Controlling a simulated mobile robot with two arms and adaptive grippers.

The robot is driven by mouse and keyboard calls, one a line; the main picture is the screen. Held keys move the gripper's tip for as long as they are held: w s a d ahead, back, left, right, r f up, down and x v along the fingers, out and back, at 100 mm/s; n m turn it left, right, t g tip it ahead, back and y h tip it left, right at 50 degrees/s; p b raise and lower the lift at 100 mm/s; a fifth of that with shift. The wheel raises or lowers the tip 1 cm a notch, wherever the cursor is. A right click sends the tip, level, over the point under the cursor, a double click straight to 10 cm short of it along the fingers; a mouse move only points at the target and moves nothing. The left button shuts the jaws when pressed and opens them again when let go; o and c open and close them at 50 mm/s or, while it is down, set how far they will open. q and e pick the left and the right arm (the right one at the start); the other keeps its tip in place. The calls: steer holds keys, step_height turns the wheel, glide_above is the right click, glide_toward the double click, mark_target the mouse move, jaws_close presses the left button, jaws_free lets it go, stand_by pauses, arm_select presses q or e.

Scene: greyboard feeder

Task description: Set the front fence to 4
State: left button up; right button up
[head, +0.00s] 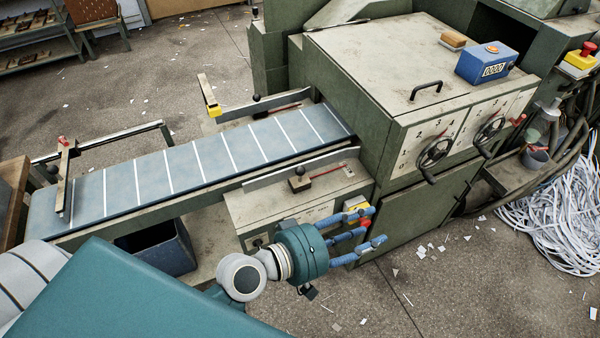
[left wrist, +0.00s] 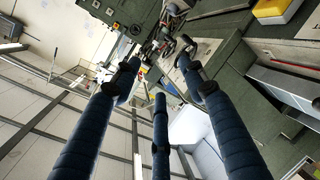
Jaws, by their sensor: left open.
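The front fence (head: 315,160) is a long pale metal strip along the near side of the blue belt (head: 205,160). A black knob (head: 300,172) stands on a small block beside it, with a red pointer (head: 329,171) to its right. The scale marks there are too small to read. My left gripper (head: 372,227) is open and empty, in front of the near cabinet, below and right of the knob and apart from it. Its three blue fingers also show in the left wrist view (left wrist: 158,78). A pale strip (left wrist: 285,85), probably the fence, shows at that view's right.
A yellow box with a red button (head: 357,211) sits on the cabinet close behind my fingers. Two handwheels (head: 436,152) with dials are on the machine front. A rear fence (head: 265,104) lies across the belt.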

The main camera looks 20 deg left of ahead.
mark_target(300, 173)
arm_select(q)
steer(key=w+a+r+n+t+y, duration=0.6)
steer(key=w+a+r+n+t, duration=0.25)
steer(key=n, duration=0.75)
steer(key=a+f+n+g+y, duration=0.4)
steer(key=a+f+n, duration=0.1)
steer(key=f+n, duration=0.3)
steer(key=a+f+n+g+y, duration=0.3)
steer(key=a+f+n+y, duration=0.15)
steer(key=f+n, duration=0.4)
steer(key=shift+m+h, duration=0.35)
steer(key=x, duration=1)
steer(key=shift+w+a+f, duration=0.2)
steer(key=shift+a+f, duration=0.15)
steer(key=shift+a, duration=0.15)
jaws_close()
